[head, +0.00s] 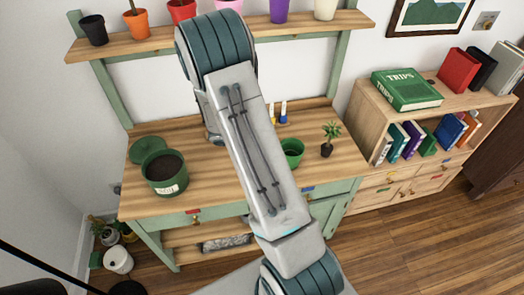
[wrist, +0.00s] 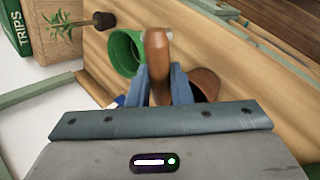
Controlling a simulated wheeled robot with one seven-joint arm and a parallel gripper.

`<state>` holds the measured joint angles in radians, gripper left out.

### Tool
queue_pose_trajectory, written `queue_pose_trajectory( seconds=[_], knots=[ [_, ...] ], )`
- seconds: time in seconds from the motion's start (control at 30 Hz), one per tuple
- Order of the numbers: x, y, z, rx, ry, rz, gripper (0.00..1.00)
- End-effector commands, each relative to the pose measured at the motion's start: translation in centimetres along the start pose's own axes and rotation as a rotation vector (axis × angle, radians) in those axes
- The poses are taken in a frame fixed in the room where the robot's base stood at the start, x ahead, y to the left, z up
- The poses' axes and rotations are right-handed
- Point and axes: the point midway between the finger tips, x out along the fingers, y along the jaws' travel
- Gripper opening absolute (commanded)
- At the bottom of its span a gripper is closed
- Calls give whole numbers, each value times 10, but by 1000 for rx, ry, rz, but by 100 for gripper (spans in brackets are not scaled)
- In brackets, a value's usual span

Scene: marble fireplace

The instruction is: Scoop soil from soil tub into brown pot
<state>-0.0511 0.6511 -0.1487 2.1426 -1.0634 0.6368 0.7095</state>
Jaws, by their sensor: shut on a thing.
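My gripper (wrist: 158,85) is shut on a brown wooden-looking handle (wrist: 156,48) in the wrist view; the tool's far end is not clear. The brown pot (wrist: 207,78) shows there with its dark opening, just right of the fingers and partly hidden behind them. In the head view, my arm hides my gripper and the brown pot. The soil tub (head: 168,186), green with a white label and full of dark soil, stands on the left of the bench.
A green pot (head: 293,152) and a small potted plant (head: 328,149) stand right of my arm; the green pot (wrist: 122,52) also shows in the wrist view. A green lid (head: 146,148) lies behind the tub. A shelf (head: 140,42) with several pots runs above the bench (head: 225,176).

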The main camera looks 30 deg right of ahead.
Motion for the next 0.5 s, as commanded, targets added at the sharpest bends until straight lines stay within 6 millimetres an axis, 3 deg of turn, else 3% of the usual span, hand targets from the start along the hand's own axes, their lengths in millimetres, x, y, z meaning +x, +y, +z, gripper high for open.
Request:
queue_pose_trajectory(
  seconds=[0.5],
  knots=[
    [-7, 17, 3, -25, 21, -235, 0]
  ],
)
